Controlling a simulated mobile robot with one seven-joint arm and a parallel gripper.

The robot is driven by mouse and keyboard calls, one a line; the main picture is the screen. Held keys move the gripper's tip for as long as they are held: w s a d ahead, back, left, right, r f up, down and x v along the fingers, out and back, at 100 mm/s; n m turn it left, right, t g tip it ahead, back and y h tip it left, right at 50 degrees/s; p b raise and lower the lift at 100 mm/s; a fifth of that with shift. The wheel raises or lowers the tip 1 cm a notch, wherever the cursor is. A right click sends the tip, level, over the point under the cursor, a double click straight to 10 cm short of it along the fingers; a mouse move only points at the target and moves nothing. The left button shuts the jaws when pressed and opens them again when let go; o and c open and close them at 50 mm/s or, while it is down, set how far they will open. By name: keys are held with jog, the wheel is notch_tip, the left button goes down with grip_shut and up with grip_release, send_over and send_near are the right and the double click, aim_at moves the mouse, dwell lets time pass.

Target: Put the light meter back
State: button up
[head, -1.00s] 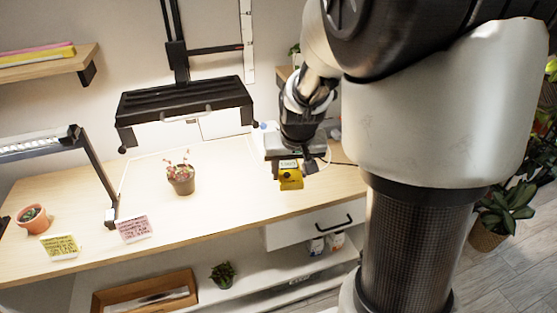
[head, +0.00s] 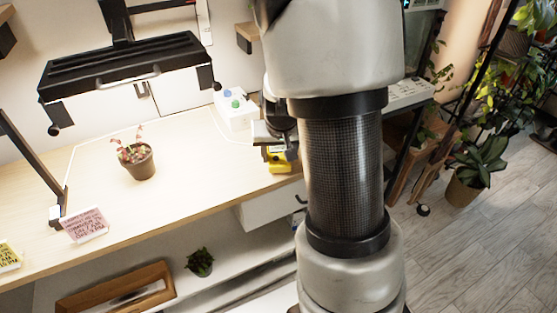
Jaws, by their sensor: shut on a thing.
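The light meter, a small yellow device (head: 279,166), hangs low in my gripper (head: 277,150) near the right end of the wooden table (head: 190,200). My gripper is shut on it. My arm's column hides much of the gripper and the area just right of it. I cannot tell whether the meter touches the tabletop.
A white box with blue and green knobs (head: 234,108) stands behind my gripper. A potted plant (head: 138,160), a pink note card (head: 86,226) and a black lamp (head: 125,70) are to the left. A shelf unit (head: 405,125) and potted plants (head: 478,170) stand to the right over open floor.

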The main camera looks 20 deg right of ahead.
jog(key=shift+f, duration=0.55)
jog(key=shift+f, duration=0.2)
jog(key=o, duration=1.3)
jog(key=shift+c, duration=0.2)
